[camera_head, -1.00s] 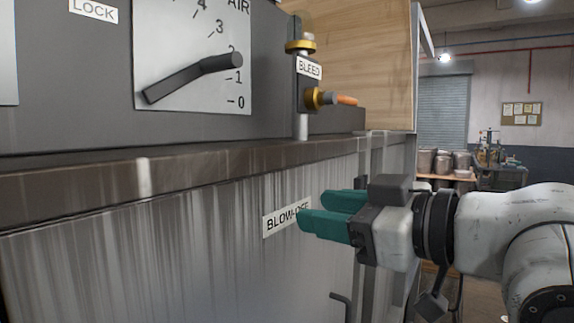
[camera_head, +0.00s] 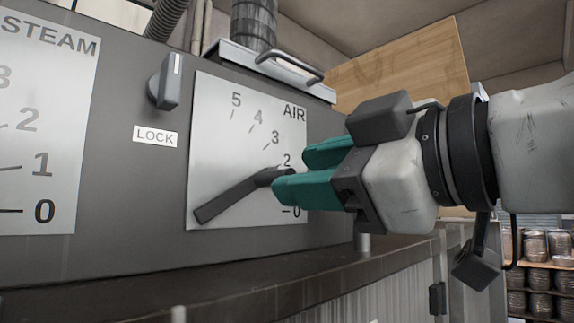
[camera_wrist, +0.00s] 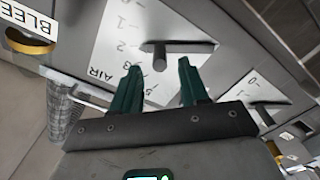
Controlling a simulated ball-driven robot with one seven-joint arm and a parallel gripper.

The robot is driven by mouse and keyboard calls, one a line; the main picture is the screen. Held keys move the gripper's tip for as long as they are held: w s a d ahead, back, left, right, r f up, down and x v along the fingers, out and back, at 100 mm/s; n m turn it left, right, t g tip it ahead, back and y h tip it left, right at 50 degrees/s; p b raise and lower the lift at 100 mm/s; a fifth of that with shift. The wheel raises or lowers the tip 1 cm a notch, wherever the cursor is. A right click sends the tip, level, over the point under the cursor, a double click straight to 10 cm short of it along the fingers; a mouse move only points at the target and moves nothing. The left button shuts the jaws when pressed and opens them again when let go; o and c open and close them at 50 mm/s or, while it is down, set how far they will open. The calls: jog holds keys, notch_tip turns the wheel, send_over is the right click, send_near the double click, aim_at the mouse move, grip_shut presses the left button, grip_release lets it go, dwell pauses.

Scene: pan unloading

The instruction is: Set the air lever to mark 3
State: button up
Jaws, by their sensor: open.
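The air lever (camera_head: 235,198) is a dark bar on the white AIR dial plate (camera_head: 225,120). Its pivot end is at lower left, and its knob end reaches up and right, a little below mark 2. My gripper (camera_head: 290,172) is open at the knob end, with its teal fingers pointing at the plate. In the head view the fingers hide part of the knob and the area around mark 1. In the wrist view the lever knob (camera_wrist: 160,55) appears between the two open fingertips (camera_wrist: 158,68). I cannot tell whether either finger touches it.
A LOCK knob (camera_head: 168,82) and the STEAM dial (camera_head: 45,130) are to the left. A metal handle (camera_head: 290,68) sits above the AIR plate. A ledge (camera_head: 230,280) runs below the panel. The yellow bleed fitting (camera_wrist: 28,42) shows at the wrist view's left edge.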

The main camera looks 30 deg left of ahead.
aim_at(252, 192)
jog(key=shift+p+x, duration=0.5)
jog(key=shift+x, duration=1.9)
grip_shut()
